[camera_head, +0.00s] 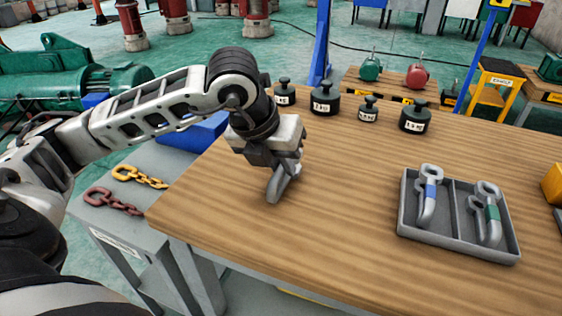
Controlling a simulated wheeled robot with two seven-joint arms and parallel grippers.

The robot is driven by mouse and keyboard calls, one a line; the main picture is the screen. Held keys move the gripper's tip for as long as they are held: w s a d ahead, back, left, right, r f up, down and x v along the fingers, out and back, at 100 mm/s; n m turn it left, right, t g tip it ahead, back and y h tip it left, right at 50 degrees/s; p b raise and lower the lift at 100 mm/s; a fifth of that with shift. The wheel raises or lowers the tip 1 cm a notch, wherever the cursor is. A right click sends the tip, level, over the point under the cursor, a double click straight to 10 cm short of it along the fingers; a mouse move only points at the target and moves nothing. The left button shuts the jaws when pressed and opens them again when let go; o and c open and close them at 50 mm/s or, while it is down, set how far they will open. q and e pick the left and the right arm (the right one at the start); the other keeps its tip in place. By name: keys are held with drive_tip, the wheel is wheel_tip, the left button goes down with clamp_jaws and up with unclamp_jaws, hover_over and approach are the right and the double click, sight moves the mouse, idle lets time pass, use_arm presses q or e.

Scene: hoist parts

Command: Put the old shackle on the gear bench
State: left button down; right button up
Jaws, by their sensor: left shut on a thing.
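My left gripper (283,172) hangs over the near left part of the wooden table (340,225), pointing down. It is shut on a small grey metal piece (279,188), which seems to be the old shackle; the jaws hide much of it, and I cannot tell whether it touches the table. A low grey bench (150,232) stands left of the table, with a white label too small to read; it may be the gear bench. A rusty chain (112,203) and a yellow chain (139,177) lie on it. My right gripper is out of view.
A grey divided tray (453,237) at right holds a blue-banded hook (428,195) and a green-banded hook (488,213). Several black weights (325,98) line the table's far edge. The table's middle is clear.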

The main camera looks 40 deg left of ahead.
use_arm(q)
drive_tip(key=c, duration=1.4)
unclamp_jaws()
drive_tip(key=shift+c, duration=0.2)
drive_tip(key=p+v, duration=0.1)
drive_tip(key=v, duration=1.1)
drive_tip(key=shift+p, duration=0.3)
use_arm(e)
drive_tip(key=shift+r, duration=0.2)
use_arm(q)
drive_tip(key=shift+r, duration=0.15)
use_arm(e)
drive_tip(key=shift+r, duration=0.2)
